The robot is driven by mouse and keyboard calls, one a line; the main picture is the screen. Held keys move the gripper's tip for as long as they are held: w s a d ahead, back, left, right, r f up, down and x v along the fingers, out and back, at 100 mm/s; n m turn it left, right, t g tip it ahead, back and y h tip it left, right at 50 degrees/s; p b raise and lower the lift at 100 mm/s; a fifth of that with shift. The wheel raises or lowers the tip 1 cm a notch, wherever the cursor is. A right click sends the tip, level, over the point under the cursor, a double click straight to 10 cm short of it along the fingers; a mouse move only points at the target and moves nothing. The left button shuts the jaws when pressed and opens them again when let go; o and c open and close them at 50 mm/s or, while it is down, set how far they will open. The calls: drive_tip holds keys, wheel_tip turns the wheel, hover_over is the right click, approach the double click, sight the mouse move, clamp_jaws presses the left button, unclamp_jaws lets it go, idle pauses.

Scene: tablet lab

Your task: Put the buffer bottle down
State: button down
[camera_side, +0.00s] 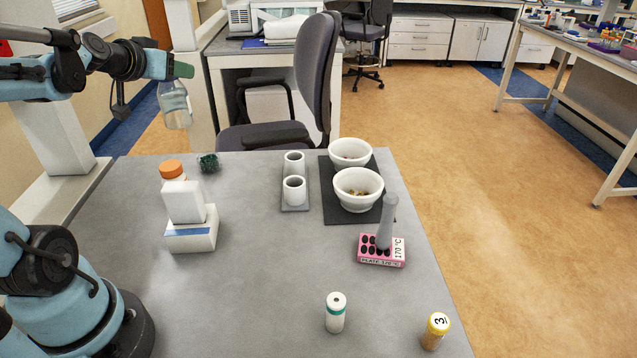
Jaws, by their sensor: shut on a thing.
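The buffer bottle, a clear bottle (175,108), hangs upright in the air at the upper left. A green part, which looks like its cap, is at its top. My gripper (176,72) is shut on the bottle at this top end; the fingers are hard to make out one by one. The bottle's bottom shows above the far left edge of the grey table (250,280) in the picture, clear of any surface. Its exact height and whether it is over the table cannot be told.
A white device (190,222) and an orange-capped bottle (171,168) stand left. Near them are a dark green lump (208,162), white cups (294,190), bowls (358,188) and a pink block (367,257) with a grey pestle (387,220). Two vials stand in front. The table's middle is clear.

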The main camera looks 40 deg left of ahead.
drive_tip(key=w+d+m+t+h, duration=0.1)
drive_tip(key=d+m+h, duration=0.65)
drive_tip(key=d, duration=1.15)
drive_tip(key=w+a+f, duration=0.1)
drive_tip(key=a+f, duration=1)
drive_tip(key=f, duration=0.5)
drive_tip(key=shift+a, duration=0.1)
drive_tip(key=shift+c, duration=2.4)
unclamp_jaws()
drive_tip(key=shift+f, duration=0.1)
